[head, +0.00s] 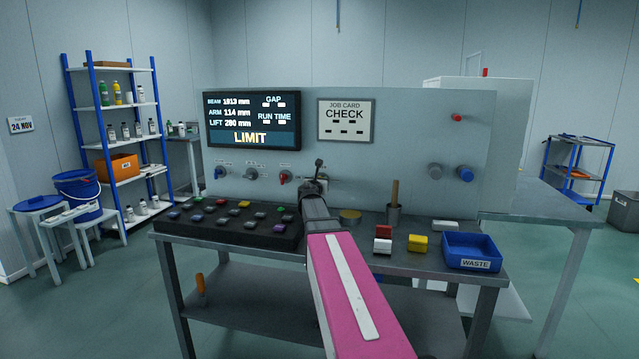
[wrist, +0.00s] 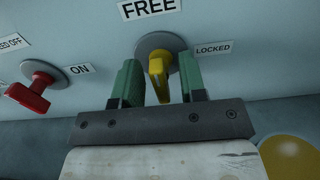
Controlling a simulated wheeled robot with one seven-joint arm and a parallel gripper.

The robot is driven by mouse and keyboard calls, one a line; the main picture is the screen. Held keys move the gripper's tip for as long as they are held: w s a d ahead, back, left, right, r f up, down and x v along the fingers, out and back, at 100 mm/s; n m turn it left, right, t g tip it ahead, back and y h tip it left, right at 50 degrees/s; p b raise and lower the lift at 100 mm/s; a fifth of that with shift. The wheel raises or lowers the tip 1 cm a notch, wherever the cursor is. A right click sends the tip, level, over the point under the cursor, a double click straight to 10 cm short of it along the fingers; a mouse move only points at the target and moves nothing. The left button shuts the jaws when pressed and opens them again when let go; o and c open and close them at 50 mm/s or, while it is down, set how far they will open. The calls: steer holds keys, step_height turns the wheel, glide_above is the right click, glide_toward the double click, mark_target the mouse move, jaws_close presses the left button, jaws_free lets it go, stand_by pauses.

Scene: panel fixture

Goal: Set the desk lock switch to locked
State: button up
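The desk lock switch is a yellow handle (wrist: 157,72) on a round grey base in the panel, shown in the wrist view. A FREE label (wrist: 150,8) is above it and a LOCKED label (wrist: 213,48) is to its right. The handle stands near upright in the picture, its pointing direction hard to tell. My gripper (wrist: 158,85) has its two green fingers on either side of the handle, with gaps visible on both sides. In the head view my gripper (head: 315,186) is at the panel and hides most of the switch.
A red switch (wrist: 28,92) with an ON label is left of my gripper. The screen (head: 252,120) reads LIMIT.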

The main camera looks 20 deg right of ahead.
jaws_close()
steer(key=m, duration=0.4)
steer(key=shift+s+d+m, duration=0.1)
steer(key=shift+m, duration=0.3)
steer(key=m, duration=0.4)
steer(key=shift+f+m, duration=0.1)
steer(key=shift+m, duration=0.2)
steer(key=m, duration=0.4)
steer(key=shift+s+d+f, duration=0.1)
steer(key=shift+m, duration=2.2)
steer(key=shift+f, duration=0.1)
